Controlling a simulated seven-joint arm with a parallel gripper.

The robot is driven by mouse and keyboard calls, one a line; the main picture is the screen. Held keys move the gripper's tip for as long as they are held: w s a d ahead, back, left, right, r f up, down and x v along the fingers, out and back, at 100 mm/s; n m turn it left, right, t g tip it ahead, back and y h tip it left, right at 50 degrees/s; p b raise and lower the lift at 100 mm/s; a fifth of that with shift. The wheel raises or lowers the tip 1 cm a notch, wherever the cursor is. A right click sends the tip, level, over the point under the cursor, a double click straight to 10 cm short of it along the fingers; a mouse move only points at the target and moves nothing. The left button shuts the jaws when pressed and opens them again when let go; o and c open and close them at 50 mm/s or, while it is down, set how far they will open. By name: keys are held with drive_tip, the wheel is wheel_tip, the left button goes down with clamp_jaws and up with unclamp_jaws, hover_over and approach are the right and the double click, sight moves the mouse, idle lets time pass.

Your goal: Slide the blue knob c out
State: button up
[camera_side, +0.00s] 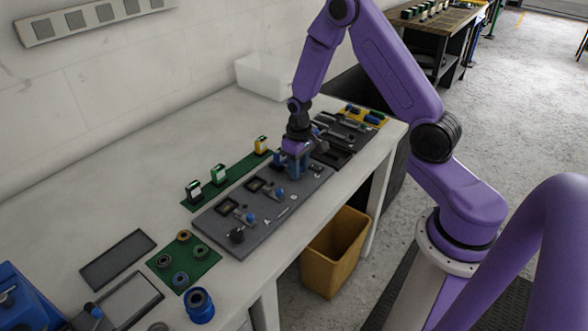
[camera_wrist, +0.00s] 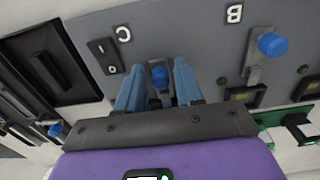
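Blue knob c (camera_wrist: 160,76) shows in the wrist view below the letter C (camera_wrist: 123,33) on the grey panel (camera_wrist: 190,45). My gripper (camera_wrist: 160,66) has its two light-blue fingers on either side of the knob, with narrow gaps visible between them and it. It is open and points down at the panel. In the side view my gripper (camera_side: 294,170) is low over the far end of the grey panel (camera_side: 225,225) and hides knob c. Whether the fingertips touch the panel cannot be told.
Another blue knob (camera_wrist: 272,44) on its slide stands near the letter B (camera_wrist: 234,14). A rocker switch (camera_wrist: 103,56) is left of knob c. A green strip with upright blocks (camera_side: 218,175) lies behind the panel. A yellow bin (camera_side: 335,250) stands below the table edge.

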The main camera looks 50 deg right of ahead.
drive_tip(key=c, duration=0.7)
drive_tip(key=shift+o, duration=0.2)
drive_tip(key=shift+s, duration=0.95)
drive_tip(key=o, duration=0.7)
drive_tip(key=shift+r, duration=0.1)
